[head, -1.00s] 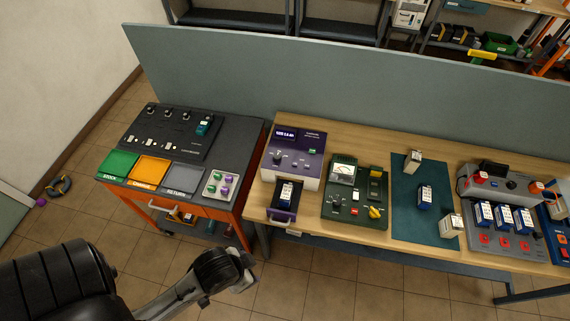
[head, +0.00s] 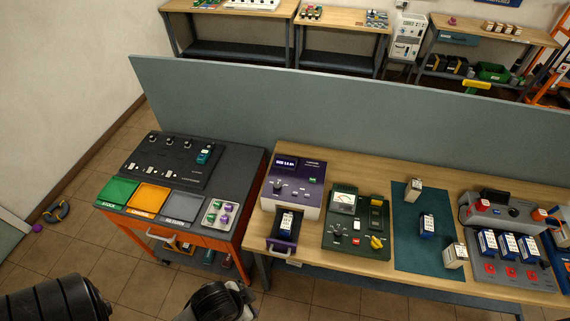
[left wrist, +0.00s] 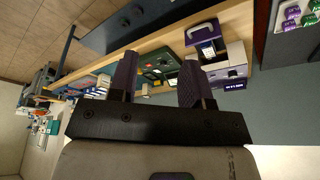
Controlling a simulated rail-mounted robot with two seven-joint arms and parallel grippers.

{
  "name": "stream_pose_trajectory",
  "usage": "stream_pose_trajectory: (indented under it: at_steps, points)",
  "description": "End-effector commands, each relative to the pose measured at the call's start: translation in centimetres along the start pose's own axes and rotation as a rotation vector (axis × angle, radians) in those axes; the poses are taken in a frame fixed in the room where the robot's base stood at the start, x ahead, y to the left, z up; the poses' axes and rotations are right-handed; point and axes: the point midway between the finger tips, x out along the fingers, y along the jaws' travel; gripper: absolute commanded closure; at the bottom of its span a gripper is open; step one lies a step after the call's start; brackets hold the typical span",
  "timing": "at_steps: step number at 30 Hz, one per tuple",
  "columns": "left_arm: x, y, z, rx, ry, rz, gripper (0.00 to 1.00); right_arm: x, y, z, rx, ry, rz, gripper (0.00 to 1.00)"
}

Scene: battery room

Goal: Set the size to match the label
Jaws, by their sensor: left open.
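The purple device (head: 295,182) stands on the left end of the wooden bench. It has a small lit display (head: 286,163), too small to read, and a dark knob (head: 278,184) on its front panel. Its front drawer (head: 283,243) is out, with a dark battery with a white label (head: 287,223) in it. The label is too small to read. In the left wrist view, the purple device (left wrist: 232,74) shows beyond my left gripper (left wrist: 157,75), which is open and empty, apart from everything. My right gripper is in neither view.
A green tester (head: 356,222) stands right of the purple device. Further right are a teal mat (head: 407,250) with several batteries and a grey charger (head: 500,212). An orange cart (head: 188,237) with coloured trays stands left. A grey partition (head: 340,115) runs behind.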

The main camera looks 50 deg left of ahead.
Motion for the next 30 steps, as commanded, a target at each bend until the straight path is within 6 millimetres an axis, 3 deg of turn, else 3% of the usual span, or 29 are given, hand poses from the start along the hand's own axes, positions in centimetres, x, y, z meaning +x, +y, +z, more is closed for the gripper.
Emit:
stream_pose_trajectory:
  at_steps: [14, 30]
  points:
    - [0.01, -0.37, 0.08, 0.012, -0.002, -0.01, 1.0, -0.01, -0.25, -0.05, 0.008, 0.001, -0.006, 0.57]
    - [0.0, -0.05, 0.01, 0.001, 0.0, -0.001, 1.0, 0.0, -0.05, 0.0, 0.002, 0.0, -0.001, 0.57]
